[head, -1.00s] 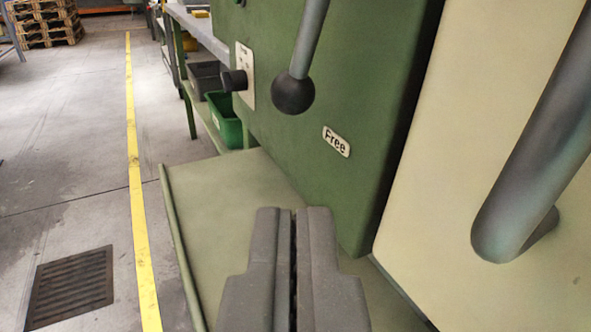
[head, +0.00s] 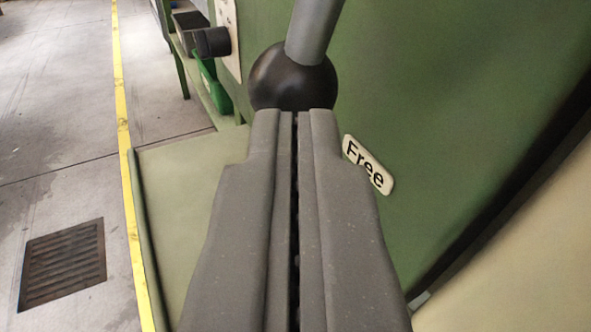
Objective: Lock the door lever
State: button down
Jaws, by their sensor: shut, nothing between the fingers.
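The door lever (head: 315,30) is a grey rod that comes down from the top of the view and ends in a black ball knob (head: 285,78). It stands in front of the green machine panel. My gripper (head: 294,112) is shut and empty. Its fingertips overlap the lower edge of the knob in the picture; I cannot tell whether they touch it. The upper part of the lever is out of view.
A black knob (head: 212,42) sticks out from a pale plate left of the lever. A green ledge (head: 180,170) lies below. A cream panel (head: 530,260) is at the lower right. The floor at left, with a yellow line and a grate (head: 62,263), is clear.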

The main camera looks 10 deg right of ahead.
jog(key=shift+w+f, duration=0.1)
jog(key=shift+w, duration=0.5)
